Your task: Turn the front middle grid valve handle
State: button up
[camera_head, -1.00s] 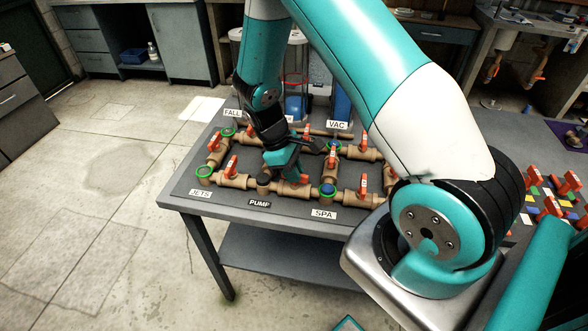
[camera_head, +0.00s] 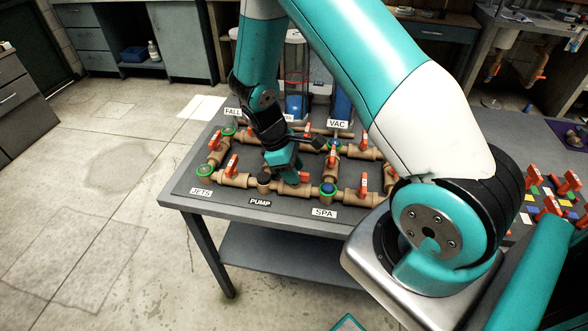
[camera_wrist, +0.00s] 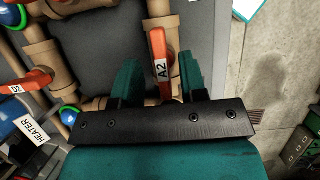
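The front middle valve handle (camera_head: 304,177) is orange-red and sits on the front brown pipe between the PUMP and SPA ends. In the head view my gripper (camera_head: 290,172) is down at this valve and hides much of it. In the wrist view the handle (camera_wrist: 160,62) bears a white A2 label and lies lengthwise between the two teal fingers of my gripper (camera_wrist: 162,75). The fingers stand apart, one on each side, with a narrow gap showing on both sides. The lower end of the handle is hidden behind my black gripper bar.
Another front handle (camera_head: 232,165) stands to the left and one (camera_head: 363,186) to the right. A middle crossing-pipe handle (camera_head: 333,157) stands close to the right of my gripper. The grey table (camera_head: 280,209) has a clear front edge.

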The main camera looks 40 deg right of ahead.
jog(key=b+v, duration=0.2)
jog(key=v, duration=1.5)
jog(key=shift+r, duration=0.15)
jog(key=shift+a, duration=0.1)
